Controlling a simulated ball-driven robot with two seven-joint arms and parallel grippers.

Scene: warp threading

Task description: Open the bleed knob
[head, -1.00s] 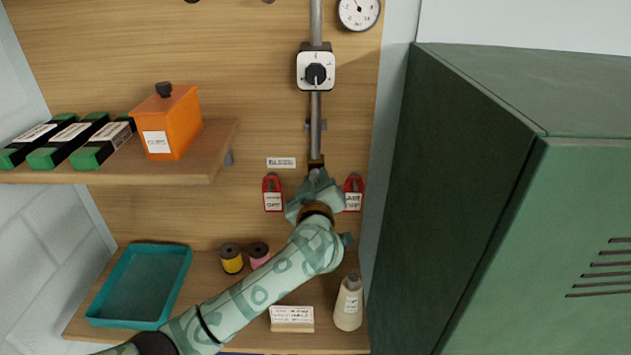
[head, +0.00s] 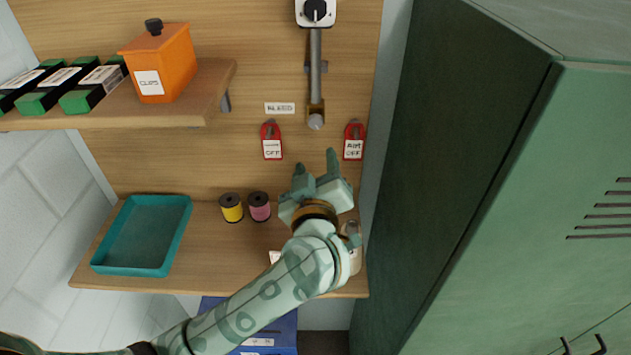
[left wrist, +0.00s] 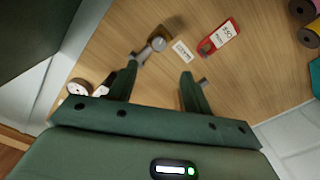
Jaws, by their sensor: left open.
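The bleed knob (head: 315,121) is a small grey round knob on a brass fitting at the lower end of a vertical grey pipe. A white BLEED label (head: 280,108) is beside it on the wooden panel. The knob also shows in the left wrist view (left wrist: 157,44), beyond the fingers. My left gripper (head: 316,164) is open and empty, just below the knob in the head view and apart from it. Its two spread fingers show in the left wrist view (left wrist: 160,72). My right gripper is in neither view.
Red tags hang left (head: 271,141) and right (head: 353,141) below the knob. A black-and-white dial (head: 315,11) sits up the pipe. Yellow (head: 231,208) and pink (head: 259,206) spools stand on the lower shelf. A green cabinet (head: 440,170) stands close on the right.

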